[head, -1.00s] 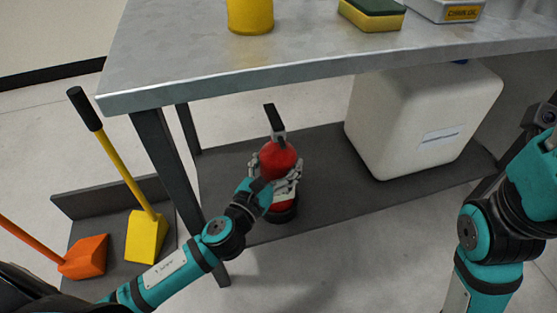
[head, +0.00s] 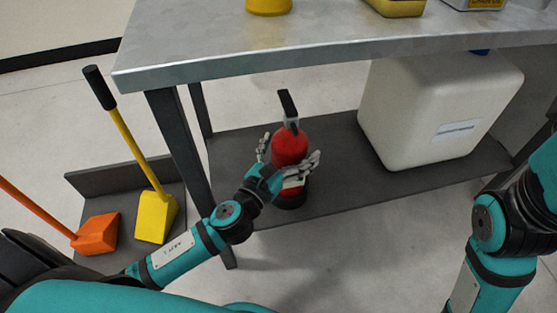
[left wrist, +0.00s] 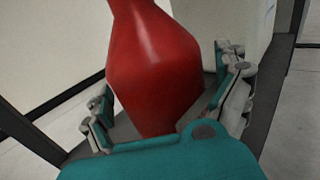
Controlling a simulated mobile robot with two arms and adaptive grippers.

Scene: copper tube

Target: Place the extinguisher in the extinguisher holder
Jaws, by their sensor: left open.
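The red extinguisher (head: 290,146), with a black handle on top, stands upright on the lower shelf of the metal table. A dark base (head: 291,199) shows at its foot; I cannot tell whether this is the extinguisher's own base or the holder. My left gripper (head: 290,155) is open, with its fingers spread on both sides of the red body. In the left wrist view, the extinguisher (left wrist: 158,65) rises between the open fingers, with gaps visible beside it. My right gripper is outside the view; only part of my right arm shows at the right.
A white jerrycan (head: 430,105) stands on the lower shelf (head: 340,185) to the right. The table's top edge (head: 350,57) overhangs the shelf, and a dark leg (head: 178,150) stands left of the extinguisher. Yellow (head: 155,215) and orange (head: 97,234) long-handled tools stand at left.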

